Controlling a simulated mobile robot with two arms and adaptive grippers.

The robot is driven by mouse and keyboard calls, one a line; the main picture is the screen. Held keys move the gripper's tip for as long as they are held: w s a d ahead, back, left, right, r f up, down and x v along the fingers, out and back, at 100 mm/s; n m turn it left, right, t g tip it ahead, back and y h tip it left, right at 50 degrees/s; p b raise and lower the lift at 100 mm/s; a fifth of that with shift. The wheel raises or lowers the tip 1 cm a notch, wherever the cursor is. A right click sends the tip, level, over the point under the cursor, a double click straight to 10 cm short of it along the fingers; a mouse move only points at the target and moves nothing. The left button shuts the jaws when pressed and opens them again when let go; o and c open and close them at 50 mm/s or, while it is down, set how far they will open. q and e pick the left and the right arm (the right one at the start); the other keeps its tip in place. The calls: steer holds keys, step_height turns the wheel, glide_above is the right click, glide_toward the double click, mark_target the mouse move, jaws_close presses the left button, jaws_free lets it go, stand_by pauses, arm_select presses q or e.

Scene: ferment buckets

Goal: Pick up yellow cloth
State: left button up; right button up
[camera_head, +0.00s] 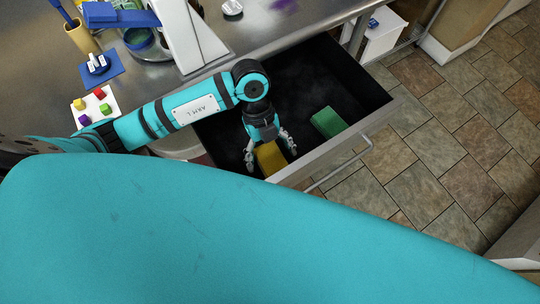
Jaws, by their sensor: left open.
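The yellow cloth (269,159) lies in the open drawer (313,150), close to its front wall, and looks like a folded block. My left gripper (268,154) reaches down into the drawer with its fingers spread, one on each side of the yellow cloth. The gripper is open. Part of the cloth is hidden under the gripper, and I cannot tell whether the fingers touch it. My right gripper is not in view.
A green block-like cloth (328,122) lies in the drawer to the right. A white tray (97,105) with several coloured cubes and a blue item (101,70) are on the counter at left.

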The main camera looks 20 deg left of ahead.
arm_select(q)
steer(key=shift+f, duration=0.25)
stand_by(0.3)
steer(key=shift+s, duration=0.1)
steer(key=c, duration=1.1)
